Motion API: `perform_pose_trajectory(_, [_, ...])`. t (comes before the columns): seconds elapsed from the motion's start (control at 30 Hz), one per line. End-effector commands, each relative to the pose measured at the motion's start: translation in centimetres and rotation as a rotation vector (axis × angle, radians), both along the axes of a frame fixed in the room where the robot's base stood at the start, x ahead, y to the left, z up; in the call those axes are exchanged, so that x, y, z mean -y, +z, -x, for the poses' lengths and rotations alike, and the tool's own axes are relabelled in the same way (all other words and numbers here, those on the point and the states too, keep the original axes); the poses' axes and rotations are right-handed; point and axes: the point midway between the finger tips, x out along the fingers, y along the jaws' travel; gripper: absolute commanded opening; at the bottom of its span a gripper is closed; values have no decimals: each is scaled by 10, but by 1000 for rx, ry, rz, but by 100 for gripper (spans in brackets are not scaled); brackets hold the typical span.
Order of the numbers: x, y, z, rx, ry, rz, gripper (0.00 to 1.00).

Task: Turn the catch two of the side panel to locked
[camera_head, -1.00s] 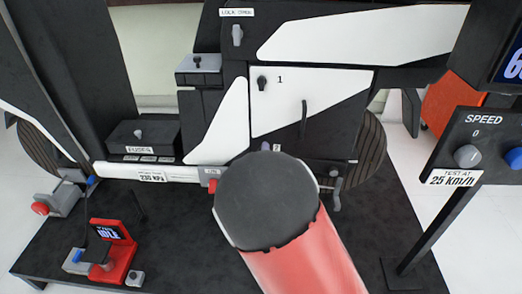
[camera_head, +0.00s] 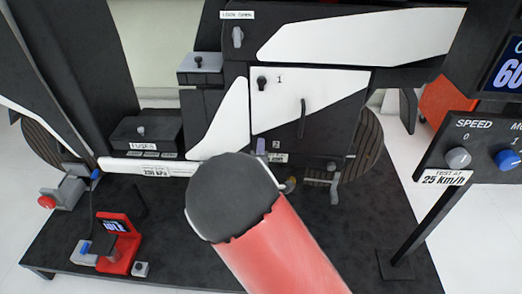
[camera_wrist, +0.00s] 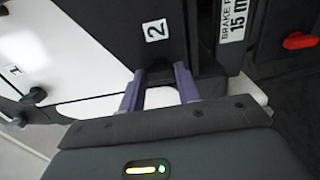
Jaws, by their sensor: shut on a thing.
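The side panel (camera_head: 290,95) is white and black, with a dark knob, catch one (camera_head: 262,83), beside the label 1. The label 2 (camera_head: 276,143) is lower on its black part and shows large in the wrist view (camera_wrist: 155,30). My gripper (camera_wrist: 158,84) has its two purple fingers on either side of catch two (camera_wrist: 158,73), just below that label, and is shut on it. Catch two is mostly hidden between the fingers, so its angle cannot be told. In the head view only a bit of purple finger shows; my red arm covers the area below.
A dark bar handle (camera_head: 301,118) stands out from the panel, right of the label 2. A speed console (camera_head: 470,155) stands at the right. A fuse box (camera_head: 146,134) is at the left. In the wrist view a red knob (camera_wrist: 299,41) lies at the upper right.

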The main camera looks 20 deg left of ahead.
Motion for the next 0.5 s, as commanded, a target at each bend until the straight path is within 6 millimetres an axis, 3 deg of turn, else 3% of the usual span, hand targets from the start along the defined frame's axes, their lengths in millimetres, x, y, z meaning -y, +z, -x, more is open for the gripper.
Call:
perform_pose_trajectory(0.37, [-1, 0, 1, 1, 3, 5, 10])
perform_pose_trajectory(0.4, [-1, 0, 1, 1, 3, 5, 38])
perform_pose_trajectory(0.5, [-1, 0, 0, 0, 3, 4, 51])
